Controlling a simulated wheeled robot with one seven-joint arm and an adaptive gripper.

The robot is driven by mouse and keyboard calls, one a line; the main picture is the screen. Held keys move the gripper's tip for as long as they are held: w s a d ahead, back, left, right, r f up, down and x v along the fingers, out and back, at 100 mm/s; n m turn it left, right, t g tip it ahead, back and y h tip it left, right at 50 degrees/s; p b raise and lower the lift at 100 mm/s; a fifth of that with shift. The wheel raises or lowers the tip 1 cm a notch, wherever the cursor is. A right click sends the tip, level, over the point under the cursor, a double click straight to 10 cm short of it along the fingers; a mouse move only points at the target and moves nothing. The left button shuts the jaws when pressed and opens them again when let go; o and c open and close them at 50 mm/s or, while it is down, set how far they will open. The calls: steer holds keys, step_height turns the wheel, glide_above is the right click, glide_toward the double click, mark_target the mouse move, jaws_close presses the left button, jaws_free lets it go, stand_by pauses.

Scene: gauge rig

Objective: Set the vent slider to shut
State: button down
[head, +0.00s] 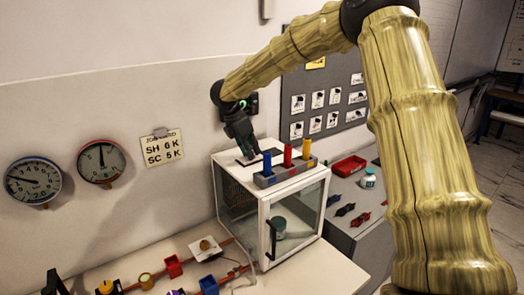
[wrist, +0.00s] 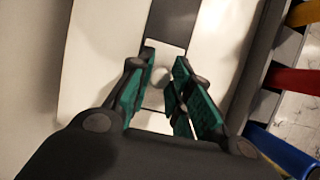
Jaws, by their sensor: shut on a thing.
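The vent slider is on the flat top of a white glass-fronted cabinet (head: 232,176). In the wrist view the slider shows as a pale plate (wrist: 166,47) with a small knob (wrist: 157,75), in line with a dark slot (wrist: 174,18). My gripper (head: 250,152) reaches down onto the cabinet top from above. In the wrist view its green fingers (wrist: 160,88) are on both sides of the knob, shut on it. The fingers hide part of the slider, and no shut or open marking can be read.
A grey rack (head: 284,174) with blue, red and yellow upright handles stands close to the right of my gripper on the cabinet top. Two gauges (head: 33,181) (head: 101,161) hang on the wall. A red tray (head: 349,166) and a jar (head: 368,179) sit on the right counter.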

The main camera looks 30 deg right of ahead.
steer(key=shift+a, duration=0.2)
steer(key=c, duration=1.7)
jaws_free()
steer(key=shift+c, duration=0.2)
steer(key=o, duration=0.4)
steer(key=shift+a, duration=0.15)
steer(key=shift+o, duration=0.2)
steer(key=shift+d, duration=0.2)
steer(key=shift+r, duration=0.15)
steer(key=v, duration=1.1)
steer(key=shift+a+r, duration=0.2)
steer(key=shift+r, duration=0.15)
